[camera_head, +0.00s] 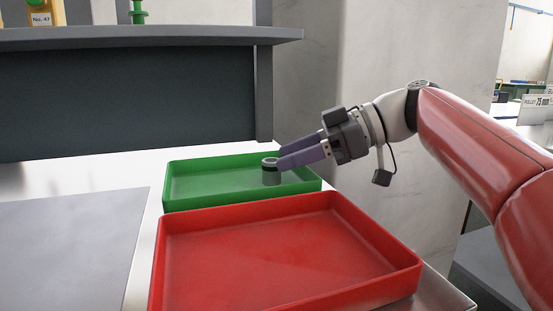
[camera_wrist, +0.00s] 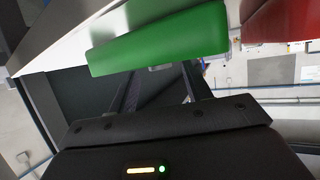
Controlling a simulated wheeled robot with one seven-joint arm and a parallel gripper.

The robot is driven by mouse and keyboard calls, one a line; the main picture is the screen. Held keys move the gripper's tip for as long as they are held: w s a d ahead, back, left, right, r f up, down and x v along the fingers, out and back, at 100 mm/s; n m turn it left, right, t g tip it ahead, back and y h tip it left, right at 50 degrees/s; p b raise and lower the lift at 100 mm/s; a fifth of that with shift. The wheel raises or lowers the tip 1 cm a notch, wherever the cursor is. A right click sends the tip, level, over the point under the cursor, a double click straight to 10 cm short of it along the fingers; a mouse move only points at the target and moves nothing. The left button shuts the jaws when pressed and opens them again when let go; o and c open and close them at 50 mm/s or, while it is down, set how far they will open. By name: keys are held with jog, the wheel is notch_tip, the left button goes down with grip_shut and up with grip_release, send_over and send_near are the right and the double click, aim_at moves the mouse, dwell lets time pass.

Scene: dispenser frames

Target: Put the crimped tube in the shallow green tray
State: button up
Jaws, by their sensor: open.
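A short grey cylindrical piece with a dark band near its top, apparently the crimped tube (camera_head: 271,176), stands upright inside the shallow green tray (camera_head: 190,203) in the head view. My gripper (camera_head: 280,156) reaches in from the right, its purple fingers over the tray and their tips at the top of the tube. The jaws are open; I cannot tell whether a finger touches the tube. In the wrist view the green tray (camera_wrist: 160,42) fills the upper middle, and the tube cannot be made out clearly.
A larger red tray (camera_head: 250,268) sits in front of the green tray and is empty. A grey flat panel (camera_head: 65,250) lies on the table to the left. A dark shelf unit (camera_head: 130,95) stands behind. A yellow holder (camera_head: 42,12) labelled No. 47 is on its top.

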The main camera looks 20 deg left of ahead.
jog(key=v, duration=0.8)
jog(key=shift+p, duration=0.4)
jog(key=shift+d, duration=0.2)
